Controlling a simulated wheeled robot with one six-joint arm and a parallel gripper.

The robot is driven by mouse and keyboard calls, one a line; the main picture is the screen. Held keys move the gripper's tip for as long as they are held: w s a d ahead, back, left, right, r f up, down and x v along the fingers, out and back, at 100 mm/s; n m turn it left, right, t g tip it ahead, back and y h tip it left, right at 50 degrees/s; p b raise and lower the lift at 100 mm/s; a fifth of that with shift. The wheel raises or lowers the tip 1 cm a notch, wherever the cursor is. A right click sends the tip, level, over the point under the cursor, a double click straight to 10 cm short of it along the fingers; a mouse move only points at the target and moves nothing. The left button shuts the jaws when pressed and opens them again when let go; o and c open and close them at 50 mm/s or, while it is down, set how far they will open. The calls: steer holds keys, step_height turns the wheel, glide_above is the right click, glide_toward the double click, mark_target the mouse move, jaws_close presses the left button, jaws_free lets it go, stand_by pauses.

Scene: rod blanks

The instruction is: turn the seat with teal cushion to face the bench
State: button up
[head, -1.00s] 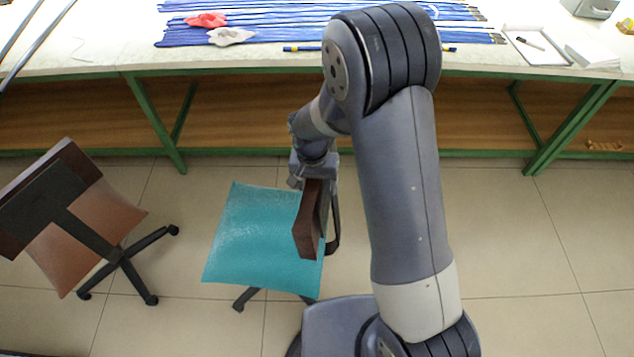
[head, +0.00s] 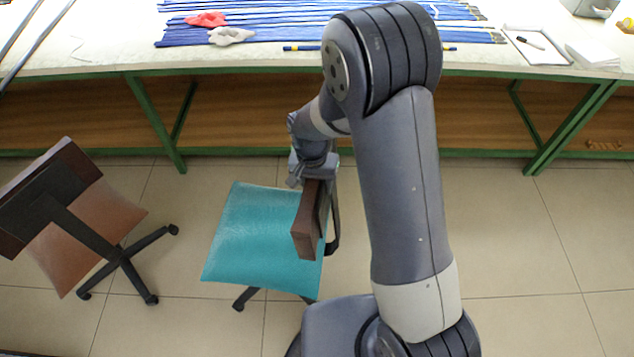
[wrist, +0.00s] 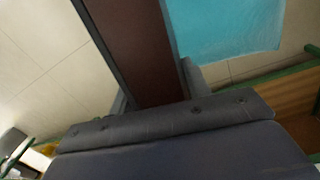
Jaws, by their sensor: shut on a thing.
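The seat with the teal cushion (head: 250,235) stands on the floor left of my arm in the head view. Its brown backrest (head: 307,222) is at the cushion's right side, so the seat faces left, along the bench rather than toward it. The bench (head: 250,62) runs across the back. My gripper (head: 312,180) is at the backrest's far end and is shut on it. In the wrist view the brown backrest (wrist: 138,50) passes between my fingers, with the teal cushion (wrist: 225,28) beside it. My arm hides part of the seat's right side and base.
A second seat with a brown cushion (head: 112,212) stands at the left, apart from the teal one. Green bench legs (head: 157,125) reach the floor behind. Blue rods (head: 350,25), a red cloth (head: 206,19) and a notepad (head: 538,46) lie on the bench. Floor at the right is clear.

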steer(key=shift+s+a+m+b, duration=0.25)
steer(key=shift+s+m+b, duration=0.05)
steer(key=shift+s, duration=0.25)
steer(key=s+a+m+b, duration=0.3)
steer(key=s+a+m, duration=0.4)
steer(key=s, duration=0.2)
steer(key=s+a+m+y, duration=0.1)
steer(key=s+a+m, duration=0.1)
steer(key=a+m, duration=0.6)
steer(key=shift+s+a+g, duration=0.3)
steer(key=shift+a+g, duration=0.1)
steer(key=shift+a, duration=2.15)
steer(key=o, duration=1.4)
step_height(320, 180, up, 11)
steer(key=shift+w+b, duration=0.35)
steer(key=shift+w, duration=0.1)
